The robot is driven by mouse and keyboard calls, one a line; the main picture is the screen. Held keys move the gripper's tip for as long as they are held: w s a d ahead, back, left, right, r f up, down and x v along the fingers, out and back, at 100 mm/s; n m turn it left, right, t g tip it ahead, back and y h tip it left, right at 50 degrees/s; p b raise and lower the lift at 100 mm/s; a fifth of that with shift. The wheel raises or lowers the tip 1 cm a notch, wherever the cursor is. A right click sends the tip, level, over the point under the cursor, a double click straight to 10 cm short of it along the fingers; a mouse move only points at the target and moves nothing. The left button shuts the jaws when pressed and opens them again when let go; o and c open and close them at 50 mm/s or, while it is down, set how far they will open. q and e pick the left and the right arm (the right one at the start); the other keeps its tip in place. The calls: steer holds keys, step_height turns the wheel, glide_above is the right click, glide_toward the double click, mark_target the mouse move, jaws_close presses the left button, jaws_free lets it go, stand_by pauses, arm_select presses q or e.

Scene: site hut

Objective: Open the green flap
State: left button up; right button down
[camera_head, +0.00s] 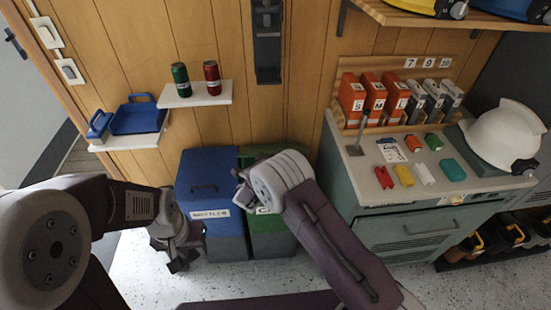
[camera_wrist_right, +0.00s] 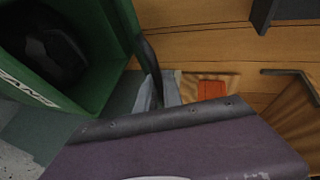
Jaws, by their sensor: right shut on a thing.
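The green bin (camera_head: 272,242) stands against the wall, right of the blue bin. My right arm covers much of its top. Green flap surface (camera_head: 247,156) shows behind the wrist. In the right wrist view the green bin (camera_wrist_right: 118,30) shows a dark interior with a black thing inside, so its top looks at least partly open. My right gripper (camera_head: 241,194) is at the green bin's top, shut on the flap; the contact itself is mostly hidden. My left gripper (camera_head: 178,260) hangs low in front of the blue bin (camera_head: 208,185), its jaws unclear.
A shelf with a green can (camera_head: 181,80) and a red can (camera_head: 212,78) is above the bins. A blue dustpan (camera_head: 138,118) lies on a lower shelf. A green-grey cabinet (camera_head: 410,233) with small items and a white helmet (camera_head: 503,137) stands close on the right.

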steer(key=c, duration=1.5)
jaws_free()
steer(key=v, duration=0.9)
steer(key=shift+c, duration=0.2)
